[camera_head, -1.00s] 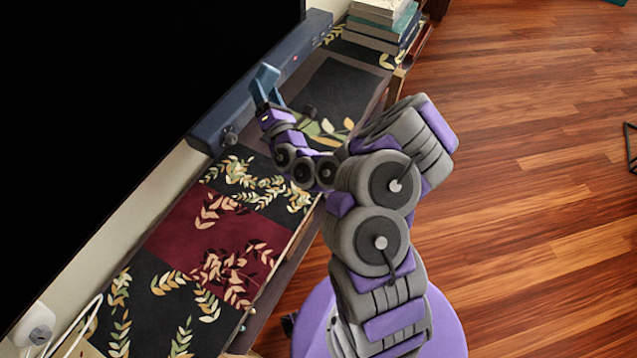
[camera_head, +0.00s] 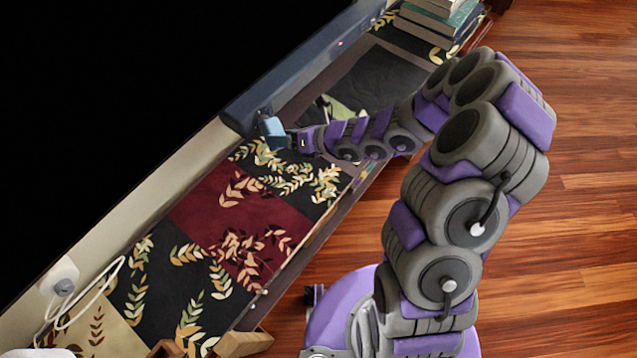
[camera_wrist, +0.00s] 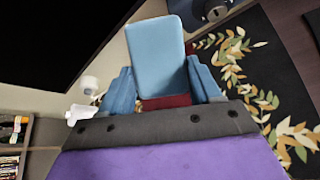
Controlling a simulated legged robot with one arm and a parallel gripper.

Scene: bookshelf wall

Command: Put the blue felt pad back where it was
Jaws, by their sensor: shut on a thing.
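The blue felt pad (camera_wrist: 157,58) is a light blue rounded block, upright between the fingers in the wrist view. My gripper (camera_wrist: 163,90) is shut on its lower part, with a blue finger on each side. In the head view my gripper (camera_head: 274,135) holds the pad (camera_head: 271,127) in front of the soundbar's near end, above the patterned runner (camera_head: 237,205). I cannot tell whether the pad touches the soundbar or the runner.
A dark blue soundbar (camera_head: 300,65) runs along the black screen (camera_head: 120,80). Books (camera_head: 440,22) are stacked at the far end. A white plug and cable (camera_head: 62,277) lie near left. The dark red runner section is clear.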

